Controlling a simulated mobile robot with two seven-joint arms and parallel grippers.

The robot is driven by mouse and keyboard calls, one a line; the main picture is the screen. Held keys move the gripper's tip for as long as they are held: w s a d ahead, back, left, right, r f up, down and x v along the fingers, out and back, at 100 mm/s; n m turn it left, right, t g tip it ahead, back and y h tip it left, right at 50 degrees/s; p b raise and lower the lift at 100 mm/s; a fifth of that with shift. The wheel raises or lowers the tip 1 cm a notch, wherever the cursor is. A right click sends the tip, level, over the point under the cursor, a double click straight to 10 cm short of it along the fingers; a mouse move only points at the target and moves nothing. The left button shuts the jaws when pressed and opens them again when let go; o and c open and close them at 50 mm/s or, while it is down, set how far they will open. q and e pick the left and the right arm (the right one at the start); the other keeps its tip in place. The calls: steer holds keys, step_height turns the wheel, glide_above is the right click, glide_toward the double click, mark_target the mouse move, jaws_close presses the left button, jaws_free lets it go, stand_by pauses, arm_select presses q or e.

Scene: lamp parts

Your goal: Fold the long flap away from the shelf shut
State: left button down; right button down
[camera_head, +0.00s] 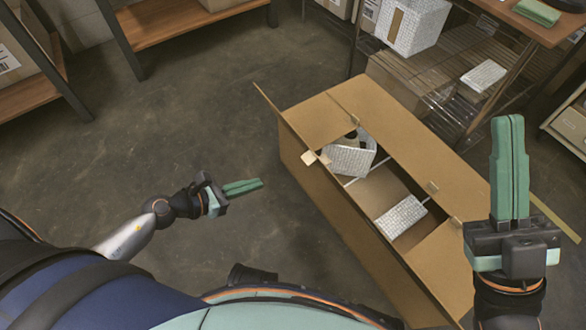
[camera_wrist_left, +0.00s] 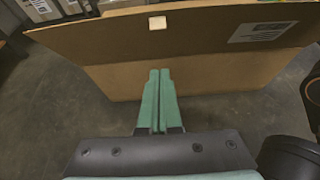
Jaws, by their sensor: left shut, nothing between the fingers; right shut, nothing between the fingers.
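A long cardboard box (camera_head: 300,178) stands on the floor in the head view. Its long flap on the shelf side (camera_head: 400,137) lies folded over the top. The long flap away from the shelf (camera_head: 268,103) stands open, tilted outward and seen nearly edge-on; in the left wrist view this flap (camera_wrist_left: 200,32) spans the top of the picture, above the box wall. My left gripper (camera_head: 243,187) is shut and empty, left of the box and apart from it; it also shows in the left wrist view (camera_wrist_left: 158,100). My right gripper (camera_head: 508,165) is shut and empty at the box's right.
White patterned items (camera_head: 400,216) show through the box opening. The short end flaps (camera_head: 315,120) appear folded inward. A wire shelf (camera_head: 460,85) stands behind the box, with a wooden rack (camera_head: 180,25) at the back left. The floor (camera_head: 130,130) left of the box is clear.

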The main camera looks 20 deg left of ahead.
arm_select(q)
steer(key=w+d+f+b, duration=0.1)
steer(key=w+d+f, duration=0.1)
steer(key=w+d, duration=0.5)
steer(key=shift+w, duration=1.15)
